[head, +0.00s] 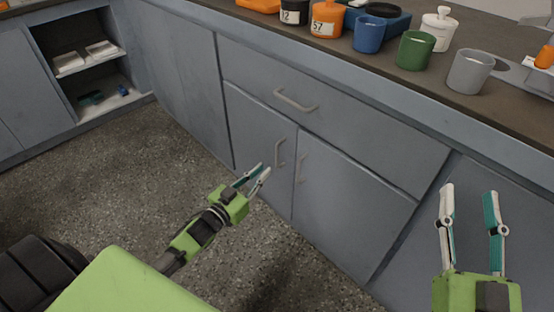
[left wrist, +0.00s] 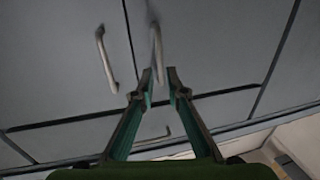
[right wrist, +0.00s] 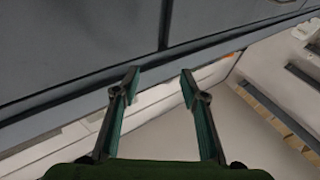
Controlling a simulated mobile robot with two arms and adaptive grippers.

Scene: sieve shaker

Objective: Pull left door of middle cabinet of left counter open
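The grey left door (head: 255,128) of the middle cabinet is closed beneath a wide drawer. Its vertical bar handle (head: 280,153) is near the door's right edge. My left gripper (head: 262,169) is open, its fingertips fairly close together, just in front of that door and near the handle. In the left wrist view the handle (left wrist: 157,50) lines up between the fingertips (left wrist: 160,72); contact cannot be told. The right door (head: 350,200) is also closed, with its own handle (head: 301,168). My right gripper (head: 468,190) is open and empty, off to the right.
The drawer handle (head: 295,101) sits above the doors. The countertop (head: 400,82) holds an orange jar (head: 327,20), a blue cup (head: 369,35), a green cup (head: 415,51) and a grey cup (head: 470,72). An open shelf unit (head: 127,97) stands far left. The speckled floor (head: 140,165) is clear.

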